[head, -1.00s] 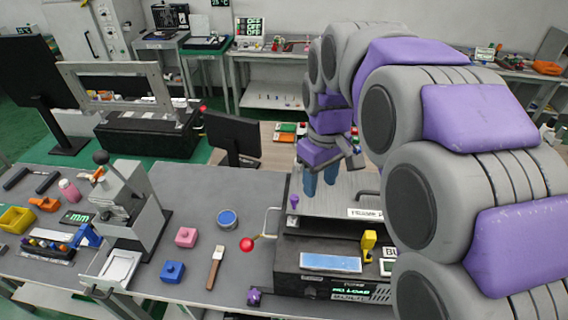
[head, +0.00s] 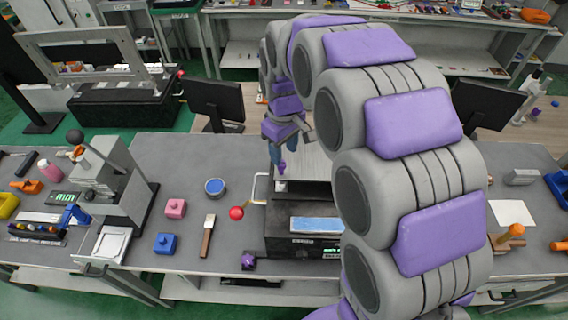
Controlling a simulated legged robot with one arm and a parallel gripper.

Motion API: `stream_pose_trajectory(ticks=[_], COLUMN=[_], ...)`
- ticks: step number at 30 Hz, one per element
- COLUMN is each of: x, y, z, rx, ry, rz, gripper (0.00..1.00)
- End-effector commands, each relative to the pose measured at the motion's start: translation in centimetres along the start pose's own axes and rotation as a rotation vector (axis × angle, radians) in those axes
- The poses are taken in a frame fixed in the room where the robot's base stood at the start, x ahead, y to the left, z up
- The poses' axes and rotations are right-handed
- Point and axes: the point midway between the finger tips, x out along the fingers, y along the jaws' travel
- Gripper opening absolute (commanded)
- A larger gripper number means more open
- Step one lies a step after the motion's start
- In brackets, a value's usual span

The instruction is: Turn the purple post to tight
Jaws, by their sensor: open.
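The small purple post (head: 281,168) stands upright on the left part of the black machine (head: 292,228). In the picture the fingertips lie just above and around the top of the post. I cannot tell whether they touch it. My arm hides the right part of the machine and any labels there.
A red ball (head: 236,213) on a lever sticks out left of the machine. A purple star knob (head: 248,261) is at the bench's front edge. A blue round tin (head: 214,187), pink block (head: 175,208), blue block (head: 165,243) and brush (head: 207,236) lie on the grey bench.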

Motion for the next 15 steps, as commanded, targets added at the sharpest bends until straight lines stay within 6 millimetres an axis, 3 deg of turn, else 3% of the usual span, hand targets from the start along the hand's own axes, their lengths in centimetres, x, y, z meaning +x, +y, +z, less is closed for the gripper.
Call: stream_pose_trajectory(ticks=[6, 15], x=[3.9, 5.8], y=[-0.1, 0.2], z=[0.1, 0.3], rx=[0.001, 0.002], ry=[-0.004, 0.004], rz=[-0.002, -0.001], gripper=[0.50, 0.50])
